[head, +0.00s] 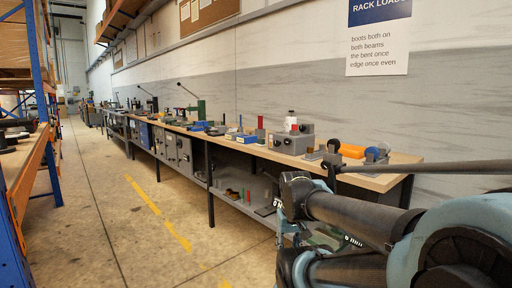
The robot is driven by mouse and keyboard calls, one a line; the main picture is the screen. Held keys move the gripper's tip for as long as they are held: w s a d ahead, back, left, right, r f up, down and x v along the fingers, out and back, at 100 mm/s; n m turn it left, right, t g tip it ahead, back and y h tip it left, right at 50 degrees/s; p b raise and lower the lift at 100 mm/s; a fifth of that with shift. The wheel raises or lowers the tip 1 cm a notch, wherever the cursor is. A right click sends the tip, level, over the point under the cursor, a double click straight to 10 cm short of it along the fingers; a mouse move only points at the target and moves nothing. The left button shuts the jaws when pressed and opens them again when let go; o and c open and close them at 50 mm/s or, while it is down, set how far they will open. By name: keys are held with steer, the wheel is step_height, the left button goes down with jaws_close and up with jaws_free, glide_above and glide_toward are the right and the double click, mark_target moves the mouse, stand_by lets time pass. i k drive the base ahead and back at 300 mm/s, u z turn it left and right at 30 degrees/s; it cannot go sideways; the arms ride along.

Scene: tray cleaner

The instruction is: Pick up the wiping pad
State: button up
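I cannot make out a wiping pad for certain among the small items on the long workbench (408,160). My arm fills the lower right of the head view, with its links folded, and covers part of the bench's near end and the floor there. I cannot pick out my gripper's fingers, so I cannot see whether it holds anything.
The bench along the right wall bears a grey box (291,143), an orange item (352,151) and a blue tray (246,139). A dark bar (430,167) crosses in front of its near end. A blue-and-orange rack (47,150) stands left. The aisle floor (110,210) between is clear.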

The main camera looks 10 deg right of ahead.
mark_target(260, 142)
steer(key=i, duration=0.9)
